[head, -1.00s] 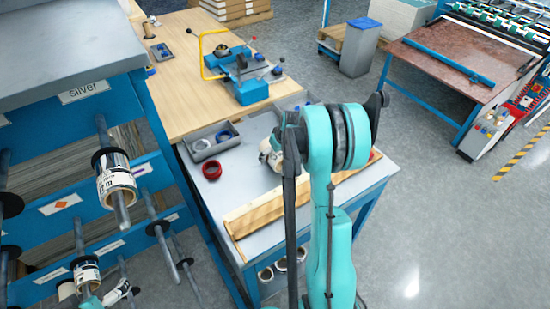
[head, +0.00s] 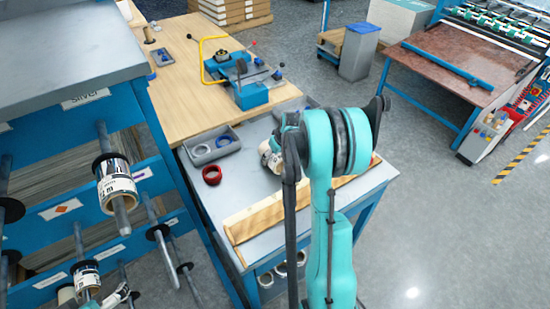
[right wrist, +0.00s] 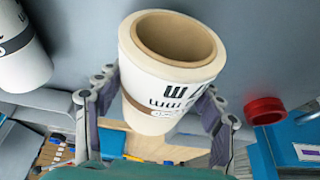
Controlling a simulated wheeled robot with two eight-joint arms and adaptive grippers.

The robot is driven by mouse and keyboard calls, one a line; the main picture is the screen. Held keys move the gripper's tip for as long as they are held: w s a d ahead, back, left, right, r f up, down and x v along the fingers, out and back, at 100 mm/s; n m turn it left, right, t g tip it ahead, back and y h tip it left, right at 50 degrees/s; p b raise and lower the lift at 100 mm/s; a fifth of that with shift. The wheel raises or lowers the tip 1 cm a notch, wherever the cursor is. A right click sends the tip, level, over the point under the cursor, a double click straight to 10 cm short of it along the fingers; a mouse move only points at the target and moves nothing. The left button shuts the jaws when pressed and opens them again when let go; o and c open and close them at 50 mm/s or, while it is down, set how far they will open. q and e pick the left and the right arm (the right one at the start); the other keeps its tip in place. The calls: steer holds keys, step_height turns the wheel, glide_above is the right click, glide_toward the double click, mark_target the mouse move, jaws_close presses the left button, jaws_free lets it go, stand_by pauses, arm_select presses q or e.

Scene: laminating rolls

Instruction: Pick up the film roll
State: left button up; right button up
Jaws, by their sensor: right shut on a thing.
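My right gripper (right wrist: 160,92) is shut on a white film roll (right wrist: 165,85) with dark lettering and a brown core, its fingers on either side of it. The core's open end faces the wrist camera. In the head view the white roll (head: 270,156) shows just left of my right arm, over the grey bench top. My arm hides most of the gripper there, and I cannot tell how far the roll is off the bench. A second white roll (right wrist: 20,50) stands at the left of the right wrist view.
A red tape ring (head: 212,174) and a grey tray (head: 212,146) lie to the left on the bench. A blue device (head: 245,85) stands behind. The rack's rods (head: 115,185) hold rolls at left.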

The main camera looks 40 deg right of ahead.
steer(key=r, duration=0.1)
steer(key=r+p, duration=0.1)
steer(key=r, duration=0.1)
steer(key=shift+s+d+r, duration=0.2)
steer(key=shift+s+d, duration=0.05)
steer(key=shift+s, duration=0.1)
steer(key=s+d+r+p, duration=0.3)
steer(key=s+d+r, duration=0.2)
steer(key=s, duration=0.4)
steer(key=shift+s+d+r, duration=0.2)
steer(key=shift+r, duration=0.35)
